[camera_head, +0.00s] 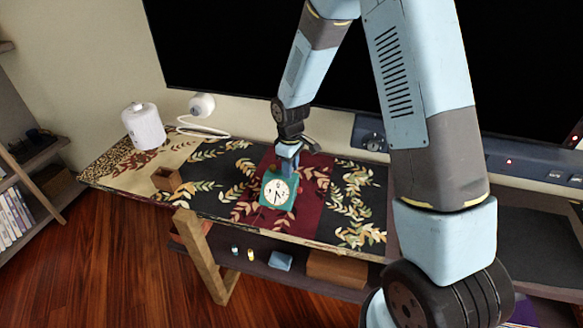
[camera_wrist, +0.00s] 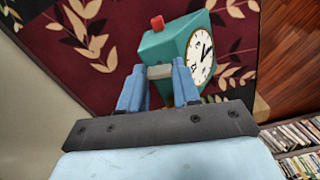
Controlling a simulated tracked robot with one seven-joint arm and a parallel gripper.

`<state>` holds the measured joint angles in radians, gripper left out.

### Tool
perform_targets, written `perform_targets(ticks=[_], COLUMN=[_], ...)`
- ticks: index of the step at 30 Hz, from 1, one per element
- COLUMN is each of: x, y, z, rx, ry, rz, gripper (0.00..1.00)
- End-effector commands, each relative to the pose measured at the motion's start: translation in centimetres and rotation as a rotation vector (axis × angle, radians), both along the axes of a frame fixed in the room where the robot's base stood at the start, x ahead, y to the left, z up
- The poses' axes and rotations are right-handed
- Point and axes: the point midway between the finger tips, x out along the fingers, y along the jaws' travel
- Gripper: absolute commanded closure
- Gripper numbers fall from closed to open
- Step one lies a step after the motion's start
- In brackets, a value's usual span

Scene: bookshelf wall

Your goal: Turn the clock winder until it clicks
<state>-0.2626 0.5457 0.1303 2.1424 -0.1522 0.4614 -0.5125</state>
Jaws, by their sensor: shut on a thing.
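A teal clock (camera_head: 291,204) with a white face stands on the patterned runner, its face toward the front. A small grey winder (camera_wrist: 160,72) sticks out of the back. My gripper (camera_wrist: 160,80) reaches in from behind the clock, one blue finger on each side of the winder, shut on it. In the head view my gripper (camera_head: 288,159) is just behind the clock and the winder is hidden.
The runner (camera_head: 230,190) lies along a low cabinet beneath a large dark screen (camera_head: 240,50). A white cylinder (camera_head: 144,127) and a small wooden box (camera_head: 167,179) stand to the left. A blue box (camera_head: 281,261) is on the shelf below. The runner is bare around the clock.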

Motion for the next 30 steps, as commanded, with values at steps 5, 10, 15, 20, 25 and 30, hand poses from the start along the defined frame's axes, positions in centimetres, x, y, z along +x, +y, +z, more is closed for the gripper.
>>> perform_targets(ticks=[5, 10, 15, 20, 25, 30], x=[-0.09, -0.08, -0.09, -0.10, -0.10, -0.10], y=[-0.05, -0.08, -0.07, -0.07, -0.07, -0.07], z=[-0.05, -0.05, -0.06, -0.06, -0.06, -0.06], rx=[-0.002, -0.002, -0.002, -0.002, -0.003, -0.003], ry=[0.002, 0.002, 0.002, 0.002, 0.002, 0.002], rz=[-0.166, -0.328, -0.490, -0.641, -0.802, -0.964], gripper=[0.99, 0.99, 0.99, 0.99, 0.99, 0.99])
